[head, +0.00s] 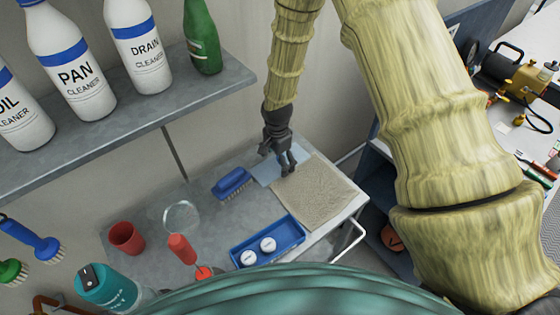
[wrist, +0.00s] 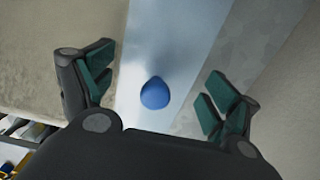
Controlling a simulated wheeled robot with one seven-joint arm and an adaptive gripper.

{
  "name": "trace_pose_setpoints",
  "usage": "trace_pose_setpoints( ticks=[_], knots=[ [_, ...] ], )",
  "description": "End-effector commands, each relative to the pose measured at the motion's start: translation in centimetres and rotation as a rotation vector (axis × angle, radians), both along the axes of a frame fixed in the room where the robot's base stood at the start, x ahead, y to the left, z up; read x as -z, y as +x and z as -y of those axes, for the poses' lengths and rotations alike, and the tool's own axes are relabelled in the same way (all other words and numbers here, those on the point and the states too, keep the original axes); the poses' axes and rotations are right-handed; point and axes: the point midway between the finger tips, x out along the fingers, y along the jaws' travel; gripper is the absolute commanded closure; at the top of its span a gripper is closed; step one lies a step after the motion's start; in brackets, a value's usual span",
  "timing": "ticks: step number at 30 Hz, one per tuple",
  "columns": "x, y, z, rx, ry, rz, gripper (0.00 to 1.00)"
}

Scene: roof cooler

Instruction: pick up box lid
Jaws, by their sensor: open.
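The box lid is a flat pale blue panel (head: 264,174) on the grey worktop, beside a tan cloth. In the wrist view the lid (wrist: 165,35) runs up the middle, with a rounded darker blue knob (wrist: 154,94) on it. My gripper (head: 286,165) is above the lid and covers part of it in the head view. In the wrist view my gripper (wrist: 155,95) is open, its two green-padded fingers on either side of the knob and apart from it. Nothing is held. The height of the fingertips above the lid is hard to judge.
The tan cloth (head: 318,194) lies right of the lid, and a blue brush (head: 232,184) lies left. A blue tray (head: 267,242) with two white round items is in front. A red cup (head: 126,237) stands farther left. A bottle shelf (head: 170,98) overhangs the back left.

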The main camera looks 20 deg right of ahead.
Motion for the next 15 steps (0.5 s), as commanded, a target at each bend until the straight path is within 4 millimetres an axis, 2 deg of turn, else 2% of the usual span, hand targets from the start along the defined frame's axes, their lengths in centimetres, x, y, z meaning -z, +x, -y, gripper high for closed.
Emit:
trace_pose_setpoints(
  ticks=[12,15],
  knots=[
    [0.67,-0.03,-0.02,0.001,0.0,0.0,0.12],
    [0.66,-0.03,-0.02,0.001,0.0,0.0,0.3]
  ],
)
